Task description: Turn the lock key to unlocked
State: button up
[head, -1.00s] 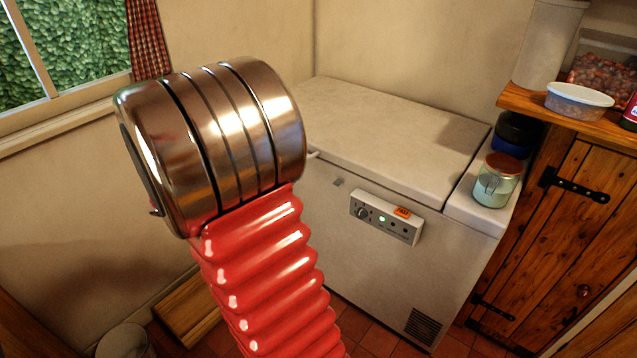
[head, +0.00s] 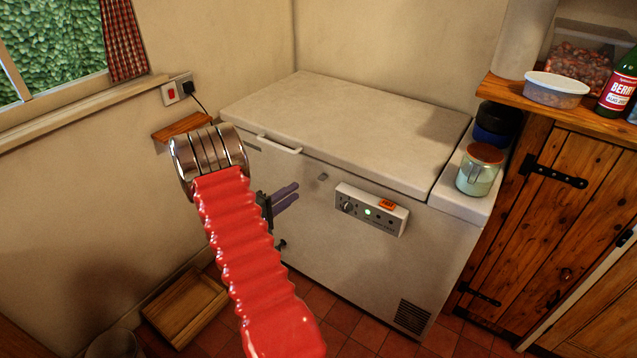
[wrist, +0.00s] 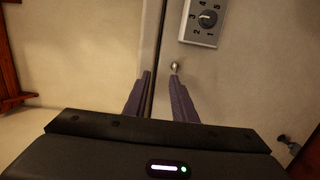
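The lock (head: 322,177) is a small round metal piece on the front of the white chest freezer (head: 330,235), below the lid seam and left of the control panel. It also shows in the wrist view (wrist: 174,66) as a small shiny knob; its key's angle is too small to tell. My gripper (head: 297,191) has two purple fingers, spread apart with nothing between them. Its fingers point toward the lock, a short way left of it in the head view. In the wrist view the lock appears just beyond the right fingertip (wrist: 174,86), apparently apart from it.
A lid handle (head: 279,144) juts out at the upper left. A dark knob (head: 281,245) sits low on the front. A jar (head: 479,170) stands on the freezer's right end.

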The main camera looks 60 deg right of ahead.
aim_at(323, 177)
notch_tip(323, 177, down, 6)
jog(key=d+n+t+h, duration=0.1)
jog(key=d, duration=0.1)
jog(key=shift+d+t, duration=0.2)
jog(key=shift+t, duration=0.2)
jog(key=shift+r, duration=0.1)
jog(key=s+d, duration=0.2)
jog(key=d, duration=1.1)
jog(key=shift+d, duration=0.35)
jog(key=shift+s, duration=0.1)
jog(key=shift+c, duration=0.7)
grip_shut()
jog(key=shift+a, duration=0.15)
